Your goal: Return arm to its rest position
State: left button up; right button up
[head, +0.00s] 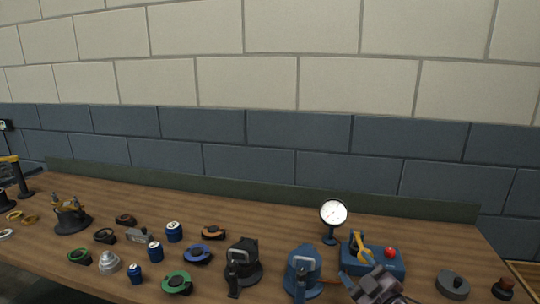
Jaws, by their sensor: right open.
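My right gripper (372,284), grey and dark, is at the bottom edge of the head view, right of centre. It is open, and I see nothing held in it. It is just right of a blue casing (301,268) and in front of a blue box (388,262) with a yellow part and a red knob. The gripper hides part of the box's front. My left gripper is not in view.
A wooden bench (150,195) runs along a block wall. A dark round weight (453,284) lies at right. The back strip is mostly clear.

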jog(key=s+d+f+m+g+h, duration=0.1)
jog(key=s+d+f+m+h, duration=0.1)
jog(key=s+f, duration=0.5)
jog(key=s+d+f+m+g+h, duration=0.2)
jog(key=s+f+m, duration=0.3)
jog(key=s, duration=0.5)
jog(key=s+d+f+m+g+h, duration=0.2)
jog(key=s+d+f+m, duration=0.1)
jog(key=s+f, duration=0.6)
jog(key=shift+s+d+f+m, duration=0.15)
jog(key=shift+d+f+m, duration=0.15)
jog(key=shift+f+m, duration=0.25)
